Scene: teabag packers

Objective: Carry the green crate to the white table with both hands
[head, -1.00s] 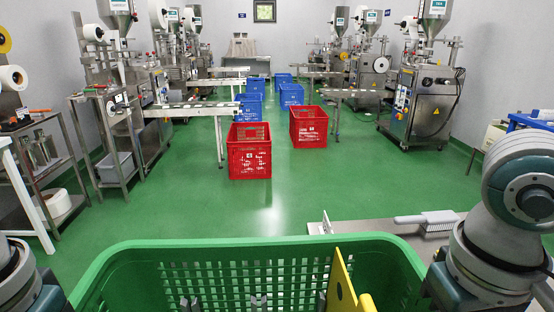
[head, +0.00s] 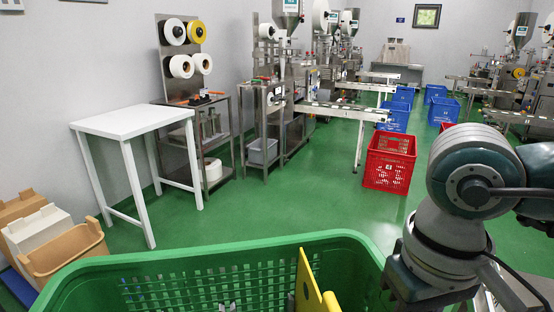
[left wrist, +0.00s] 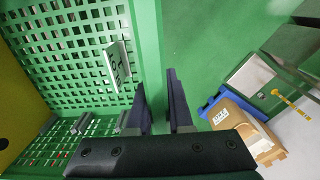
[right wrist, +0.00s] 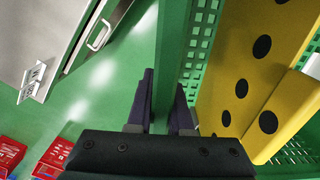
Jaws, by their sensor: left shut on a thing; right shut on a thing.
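The green crate (head: 215,262) fills the bottom of the head view, held in front of me. A yellow part with dark round spots (head: 310,285) and small metal pieces are inside it. The white table (head: 135,120) stands bare against the left wall, ahead and left of the crate. In the left wrist view my left gripper (left wrist: 165,105) is shut on the crate's wall. In the right wrist view my right gripper (right wrist: 165,105) is shut on the opposite wall, beside the yellow part. In the head view my right arm shows; both fingertips are hidden there.
Cardboard boxes (head: 62,250) stand low at the left, before the white table. A steel rack with rolls (head: 205,110) stands right of the table. A red crate (head: 388,160) is on the floor farther right. Green floor (head: 260,215) is clear between.

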